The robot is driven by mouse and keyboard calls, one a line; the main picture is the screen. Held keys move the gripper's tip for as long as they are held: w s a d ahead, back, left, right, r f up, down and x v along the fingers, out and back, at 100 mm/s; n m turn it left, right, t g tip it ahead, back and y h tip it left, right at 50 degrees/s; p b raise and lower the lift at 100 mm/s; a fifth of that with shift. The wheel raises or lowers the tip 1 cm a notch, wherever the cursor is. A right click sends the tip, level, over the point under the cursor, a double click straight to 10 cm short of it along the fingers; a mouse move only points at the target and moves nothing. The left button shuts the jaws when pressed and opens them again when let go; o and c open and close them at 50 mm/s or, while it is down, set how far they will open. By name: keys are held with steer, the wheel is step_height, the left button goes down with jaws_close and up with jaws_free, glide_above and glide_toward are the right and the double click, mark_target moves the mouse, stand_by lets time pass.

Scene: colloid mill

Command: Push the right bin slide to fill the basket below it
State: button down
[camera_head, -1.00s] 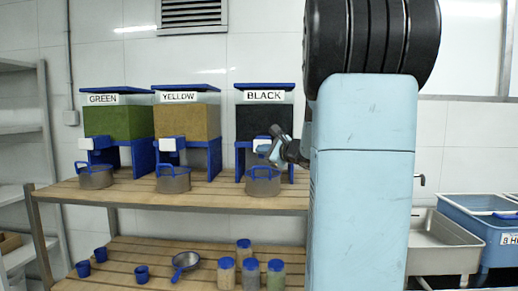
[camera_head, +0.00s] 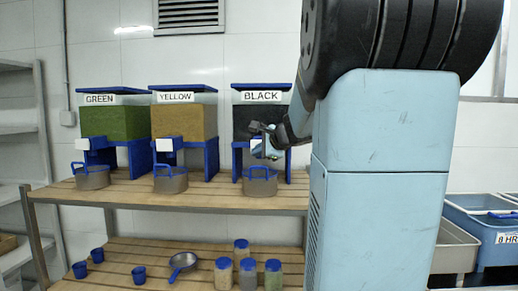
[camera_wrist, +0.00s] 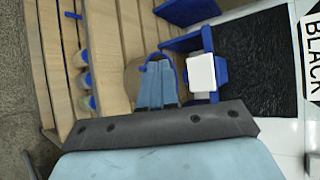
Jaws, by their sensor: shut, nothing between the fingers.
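The right bin (camera_head: 262,118) is labelled BLACK, holds dark contents and stands on blue legs on the upper shelf. Its slide with a white plate (camera_head: 257,146) sits at the bin's lower front; the white plate also shows in the wrist view (camera_wrist: 201,73). A metal basket with a blue handle (camera_head: 260,186) stands below it; in the wrist view the basket is mostly hidden behind my fingers. My gripper (camera_head: 268,150) is shut and empty, in front of the slide in the head view. In the wrist view my gripper (camera_wrist: 158,65) appears beside the white plate; contact cannot be told.
The GREEN bin (camera_head: 112,122) and YELLOW bin (camera_head: 184,121) stand to the left, each with a basket below. The lower shelf (camera_head: 120,252) holds blue cups, a pan and lidded jars. A sink (camera_head: 455,248) and blue tub (camera_head: 482,218) are at the right.

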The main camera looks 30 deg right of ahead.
stand_by(0.4)
steer(key=w+d, duration=0.5)
steer(key=w, duration=0.2)
steer(key=shift+w, duration=0.15)
steer(key=shift+w+d, duration=0.1)
steer(key=shift+w, duration=0.05)
stand_by(2.2)
steer(key=shift+w+d+r, duration=0.1)
steer(key=shift+w+d, duration=0.05)
steer(key=shift+w, duration=0.05)
steer(key=shift+w+d, duration=0.55)
steer(key=shift+w, duration=0.2)
stand_by(1.7)
steer(key=shift+s+a, duration=0.8)
steer(key=shift+s, duration=0.35)
steer(key=shift+s+a, duration=0.7)
steer(key=shift+s, duration=0.35)
steer(key=shift+s+a, duration=0.7)
steer(key=shift+s, duration=0.3)
